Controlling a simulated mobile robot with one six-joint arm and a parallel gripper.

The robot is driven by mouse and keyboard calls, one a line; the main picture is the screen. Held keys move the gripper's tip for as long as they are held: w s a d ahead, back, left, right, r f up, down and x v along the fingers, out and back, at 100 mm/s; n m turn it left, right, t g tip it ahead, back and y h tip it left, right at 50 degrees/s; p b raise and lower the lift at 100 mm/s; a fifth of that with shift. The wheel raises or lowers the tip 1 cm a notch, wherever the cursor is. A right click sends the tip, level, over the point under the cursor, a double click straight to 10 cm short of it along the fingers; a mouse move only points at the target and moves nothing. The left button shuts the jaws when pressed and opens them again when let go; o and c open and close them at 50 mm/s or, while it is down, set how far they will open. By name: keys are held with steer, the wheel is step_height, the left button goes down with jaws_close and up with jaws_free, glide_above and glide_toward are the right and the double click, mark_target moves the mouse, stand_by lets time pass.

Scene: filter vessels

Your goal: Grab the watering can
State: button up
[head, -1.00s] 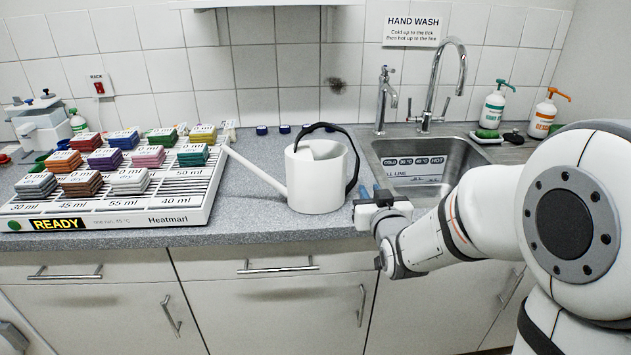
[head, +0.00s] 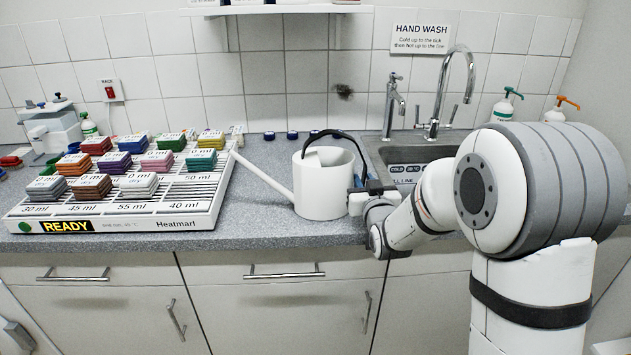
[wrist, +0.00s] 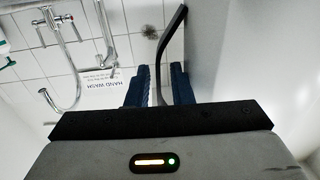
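The white watering can (head: 322,188) stands upright on the grey counter, its long spout pointing left toward the heating rack. Its black handle arches over the top and down the right side. My gripper (head: 364,186) is at the can's right side, by the lower part of the handle. In the wrist view, the black handle (wrist: 172,32) runs down between the two blue fingers of my gripper (wrist: 160,85). Gaps show beside the handle, so the fingers look open around it. The handle's lower end is hidden behind the gripper body.
The Heatmari rack (head: 120,210) with several coloured stacks fills the counter's left side. A sink (head: 420,152) with a tall tap (head: 437,125) lies right behind my arm. Small blue caps (head: 292,135) sit behind the can. A shelf hangs above.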

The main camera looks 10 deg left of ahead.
jaws_close()
stand_by(1.3)
